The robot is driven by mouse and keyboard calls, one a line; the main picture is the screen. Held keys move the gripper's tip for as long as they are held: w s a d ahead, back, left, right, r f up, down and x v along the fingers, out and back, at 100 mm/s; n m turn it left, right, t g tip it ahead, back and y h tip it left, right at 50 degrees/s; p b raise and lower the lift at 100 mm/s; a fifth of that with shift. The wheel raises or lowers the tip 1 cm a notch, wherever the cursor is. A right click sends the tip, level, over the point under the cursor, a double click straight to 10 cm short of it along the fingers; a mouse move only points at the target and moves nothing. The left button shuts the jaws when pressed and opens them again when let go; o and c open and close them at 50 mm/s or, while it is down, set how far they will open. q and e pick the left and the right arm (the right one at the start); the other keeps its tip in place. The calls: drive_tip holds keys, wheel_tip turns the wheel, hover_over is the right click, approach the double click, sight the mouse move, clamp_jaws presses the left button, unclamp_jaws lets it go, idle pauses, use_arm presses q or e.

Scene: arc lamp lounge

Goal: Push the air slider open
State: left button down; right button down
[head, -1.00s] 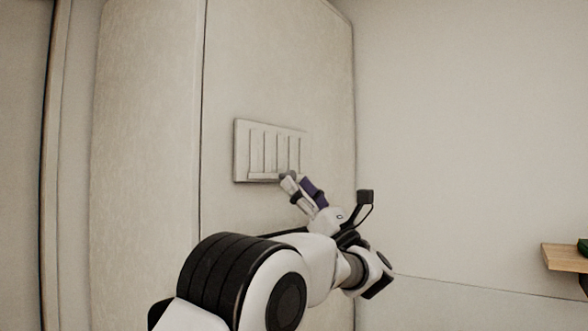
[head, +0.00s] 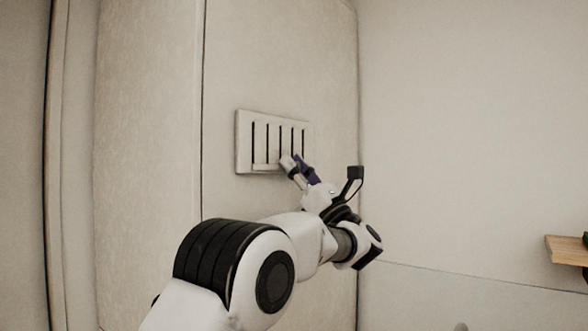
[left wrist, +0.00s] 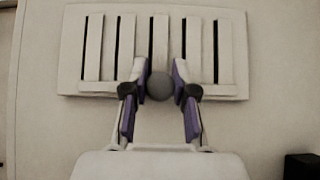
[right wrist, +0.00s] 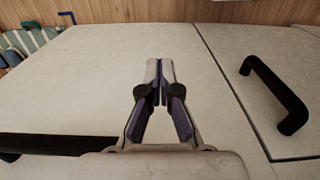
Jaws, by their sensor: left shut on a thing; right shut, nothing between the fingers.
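The air slider is a pale vent plate (head: 243,140) on the upright wall panel in the head view, with several vertical slots that show dark. It also fills the upper part of the left wrist view (left wrist: 72,40). A round grey knob (left wrist: 160,86) sits at the plate's lower edge. My left gripper (head: 293,163) reaches up to the plate's lower right part. In the left wrist view its fingers (left wrist: 160,80) are on both sides of the knob, shut on it. My right gripper (right wrist: 160,68) is shut and empty, above a pale surface.
A wooden shelf (head: 566,250) juts in at the right of the head view. In the right wrist view a black handle (right wrist: 275,92) is on the right, a dark bar (right wrist: 50,145) at lower left, and striped things (right wrist: 30,40) at upper left.

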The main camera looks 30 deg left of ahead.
use_arm(q)
drive_tip(key=shift+w+f, duration=0.1)
drive_tip(key=shift+w, duration=0.85)
drive_tip(key=shift+s, duration=0.25)
drive_tip(key=c, duration=1.1)
unclamp_jaws()
drive_tip(key=shift+w, duration=0.1)
drive_tip(key=shift+c, duration=0.2)
drive_tip(key=shift+o, duration=1.1)
drive_tip(key=shift+w, duration=0.25)
drive_tip(key=shift+s, duration=0.1)
drive_tip(key=shift+d+f, duration=0.2)
drive_tip(key=v, duration=1.1)
drive_tip(key=shift+f, duration=0.25)
